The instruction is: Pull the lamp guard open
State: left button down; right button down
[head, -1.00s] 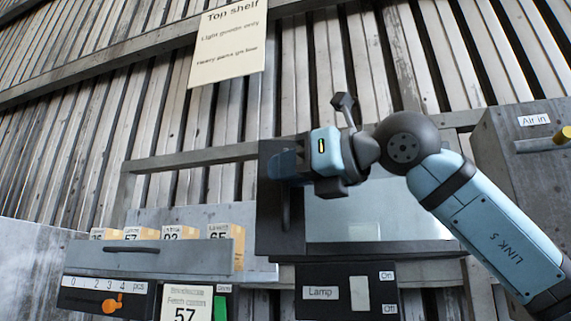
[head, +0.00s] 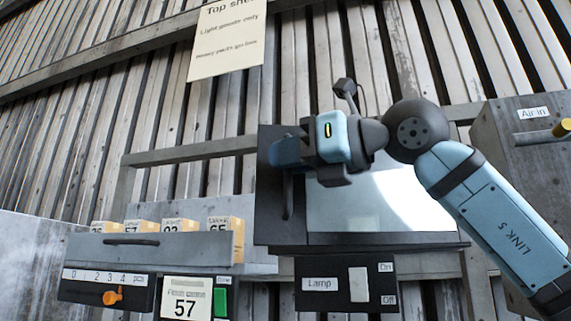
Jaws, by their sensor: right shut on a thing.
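The lamp guard appears to be the dark-framed panel (head: 267,215) with a pale glassy face (head: 345,205), above the lamp switch box (head: 313,268). A dark upright handle (head: 287,200) is on its left part. My right gripper (head: 288,152) is at the upper part of this handle, shut on it; the fingers and my wrist hide the grip itself. A bright white patch shows on the right part of the pale face. My right arm comes in from the right and covers part of the guard's right side. My left gripper is out of view.
A grey "Air in" box (head: 520,150) with a yellow-tipped fitting is at right. A paper sign (head: 227,40) hangs above.

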jog(key=s+d+n+g+y+b, duration=0.1)
jog(key=s+d+n+g, duration=0.25)
jog(key=s, duration=0.35)
jog(key=s+d+n+g+y+b, duration=0.1)
jog(key=s+d+n+g, duration=0.1)
jog(key=s+d+g, duration=0.3)
jog(key=s+d+n+g+h, duration=0.1)
jog(key=s+d+n+g, duration=0.4)
jog(key=d, duration=0.7)
jog(key=shift+s+g+h+p, duration=0.4)
jog(key=shift+s+g, duration=0.95)
jog(key=shift+s, duration=0.8)
jog(key=shift+d, duration=0.1)
jog(key=c, duration=1.5)
grip_release()
jog(key=shift+r, duration=0.1)
